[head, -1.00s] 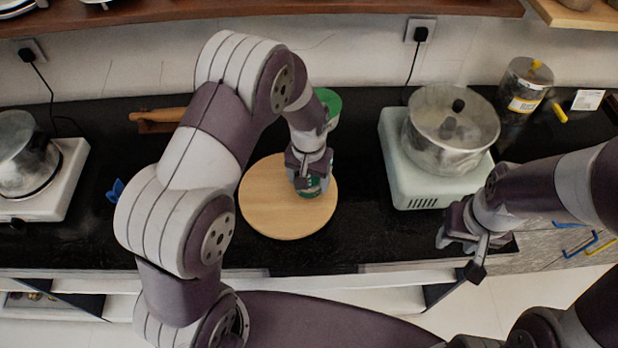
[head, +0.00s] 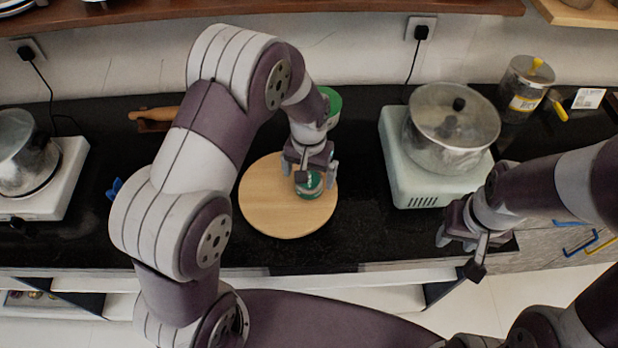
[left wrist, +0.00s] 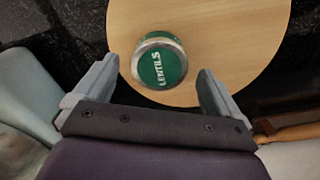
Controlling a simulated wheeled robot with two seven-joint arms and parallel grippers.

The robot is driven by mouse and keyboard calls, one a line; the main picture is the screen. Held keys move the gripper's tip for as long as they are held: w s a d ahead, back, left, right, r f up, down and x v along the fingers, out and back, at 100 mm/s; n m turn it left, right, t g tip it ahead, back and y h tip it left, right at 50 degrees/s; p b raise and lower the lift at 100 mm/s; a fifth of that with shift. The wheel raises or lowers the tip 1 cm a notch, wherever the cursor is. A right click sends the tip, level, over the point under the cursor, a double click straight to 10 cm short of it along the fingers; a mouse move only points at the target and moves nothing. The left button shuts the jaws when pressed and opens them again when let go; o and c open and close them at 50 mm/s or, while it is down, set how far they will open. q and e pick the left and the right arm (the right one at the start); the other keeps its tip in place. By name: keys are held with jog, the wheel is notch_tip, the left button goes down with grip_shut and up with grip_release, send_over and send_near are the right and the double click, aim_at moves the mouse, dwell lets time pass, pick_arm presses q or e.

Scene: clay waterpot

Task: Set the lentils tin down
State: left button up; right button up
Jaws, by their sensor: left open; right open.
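The lentils tin (head: 310,187) is green with a metal rim and stands on a round wooden board (head: 268,218), towards its right side in the head view. In the left wrist view the tin (left wrist: 160,62) shows its label "LENTILS", with bare board (left wrist: 230,45) around it. My left gripper (head: 310,172) is open just above and behind the tin. In the left wrist view its two fingers (left wrist: 158,85) are spread apart, with a gap to the tin on both sides. My right gripper (head: 468,250) is open and empty over the counter's front edge at the right.
A hotplate (head: 420,185) with a lidded pot (head: 450,130) stands right of the board. Another stove (head: 62,190) with a pot is at the far left. A green object (head: 331,103) stands behind my left wrist. The black counter (head: 330,250) is clear in front of the board.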

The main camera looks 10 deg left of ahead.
pick_arm(q)
notch_tip(320, 180, up, 9)
jog(key=s+a, duration=0.3)
jog(key=s, duration=0.4)
jog(key=s+a+n+t, duration=0.1)
jog(key=s+a, duration=0.2)
jog(key=s, duration=0.4)
jog(key=shift+a+r, duration=0.15)
jog(key=shift+r, duration=0.15)
